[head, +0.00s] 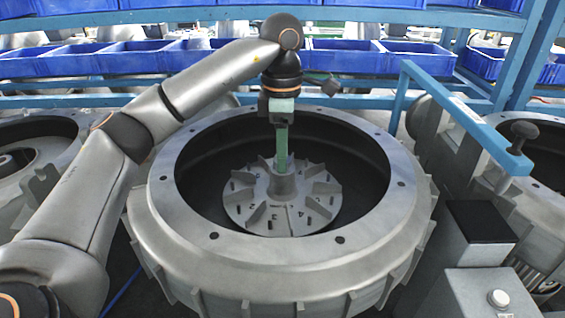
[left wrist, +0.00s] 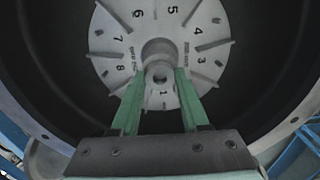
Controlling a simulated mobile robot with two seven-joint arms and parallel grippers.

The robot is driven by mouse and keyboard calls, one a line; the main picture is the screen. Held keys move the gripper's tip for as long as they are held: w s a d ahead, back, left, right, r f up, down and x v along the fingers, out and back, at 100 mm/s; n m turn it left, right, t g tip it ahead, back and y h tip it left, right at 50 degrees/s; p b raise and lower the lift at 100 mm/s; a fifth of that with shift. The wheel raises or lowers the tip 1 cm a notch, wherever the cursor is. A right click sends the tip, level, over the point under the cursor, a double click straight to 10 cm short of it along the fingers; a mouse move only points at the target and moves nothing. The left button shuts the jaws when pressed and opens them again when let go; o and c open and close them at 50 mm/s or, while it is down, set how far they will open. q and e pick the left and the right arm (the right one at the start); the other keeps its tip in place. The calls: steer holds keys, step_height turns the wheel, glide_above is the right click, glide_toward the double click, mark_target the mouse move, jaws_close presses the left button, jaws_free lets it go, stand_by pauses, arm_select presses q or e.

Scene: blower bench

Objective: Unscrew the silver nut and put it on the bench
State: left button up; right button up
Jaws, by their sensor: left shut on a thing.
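The blower housing (head: 240,248) is a large grey ring with an open dark middle. Inside it lies the impeller (head: 254,214), a silver disc with numbered vanes and a central hub. The impeller also shows in the wrist view (left wrist: 126,17). My left gripper (head: 282,166) points straight down over the hub, its green fingers reaching to the top of it. In the wrist view my left gripper (left wrist: 159,76) is shut on the silver nut (left wrist: 159,72), a small round piece with a dark hole at the hub. The head view hides the nut behind the fingers.
Blue bins (head: 90,62) line a shelf at the back. A blue frame (head: 455,110) with a dark knob stands at the right. A grey box with a white button (head: 498,298) is at the lower right. More housings stand on both sides.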

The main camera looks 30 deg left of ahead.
arm_select(q)
steer(key=shift+n, duration=1.7)
jaws_close()
steer(key=shift+r, duration=0.75)
steer(key=shift+r, duration=1.35)
